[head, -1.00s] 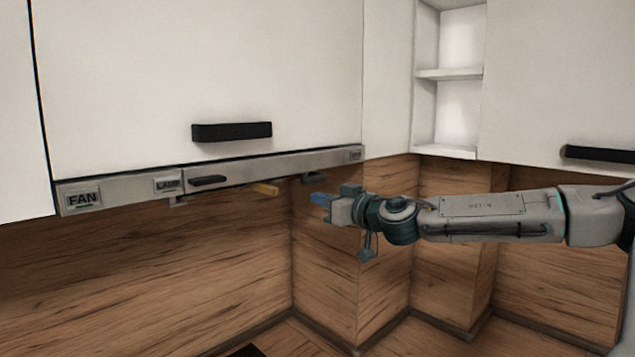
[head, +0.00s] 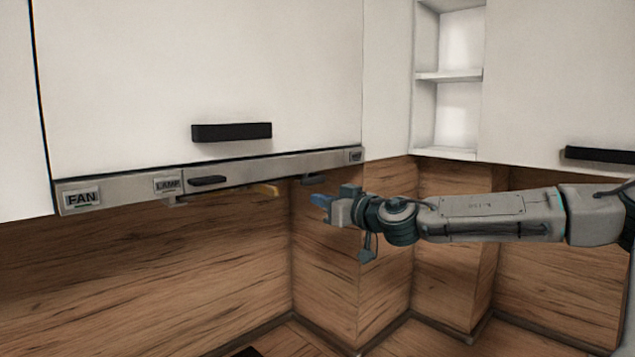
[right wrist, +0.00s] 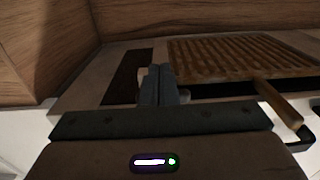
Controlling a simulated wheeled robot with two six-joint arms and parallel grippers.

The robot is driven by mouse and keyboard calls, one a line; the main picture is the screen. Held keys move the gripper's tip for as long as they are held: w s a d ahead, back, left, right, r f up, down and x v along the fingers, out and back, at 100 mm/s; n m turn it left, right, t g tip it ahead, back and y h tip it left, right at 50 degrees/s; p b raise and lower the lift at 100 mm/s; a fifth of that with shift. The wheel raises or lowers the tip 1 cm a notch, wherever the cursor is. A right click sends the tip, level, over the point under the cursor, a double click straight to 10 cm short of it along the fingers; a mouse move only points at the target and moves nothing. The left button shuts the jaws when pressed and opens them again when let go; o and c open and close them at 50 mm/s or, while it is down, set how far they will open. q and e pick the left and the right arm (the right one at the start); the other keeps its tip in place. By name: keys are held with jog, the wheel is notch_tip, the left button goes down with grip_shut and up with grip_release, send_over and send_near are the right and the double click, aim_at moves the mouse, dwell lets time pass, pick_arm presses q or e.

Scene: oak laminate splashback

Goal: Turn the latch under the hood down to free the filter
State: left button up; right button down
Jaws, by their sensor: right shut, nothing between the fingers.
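The latch is a small orange-yellow bar (head: 268,189) under the hood's front strip, right of the dark strip handle. In the right wrist view the latch (right wrist: 278,102) is a brown bar slanting from the edge of the slatted filter (right wrist: 235,58). The filter is in place in the hood's underside. My right gripper (head: 319,200) is shut and empty, with blue fingertips pointing left. It is to the right of the latch and apart from it. Its closed fingers (right wrist: 158,85) show beside the filter in the right wrist view. My left gripper is out of view.
The hood's metal strip (head: 235,173) has a FAN button (head: 83,198) and a LAMP button (head: 168,185). White cabinets with dark handles are above. The wooden splashback (head: 150,265) steps in corners behind my right arm. Space below the hood is free.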

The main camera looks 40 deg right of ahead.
jog(key=shift+d+f, duration=0.2)
jog(key=shift+d, duration=0.3)
jog(key=shift+w+a+b, duration=0.1)
jog(key=shift+w+b, duration=0.25)
jog(key=shift+b, duration=0.45)
dwell(1.6)
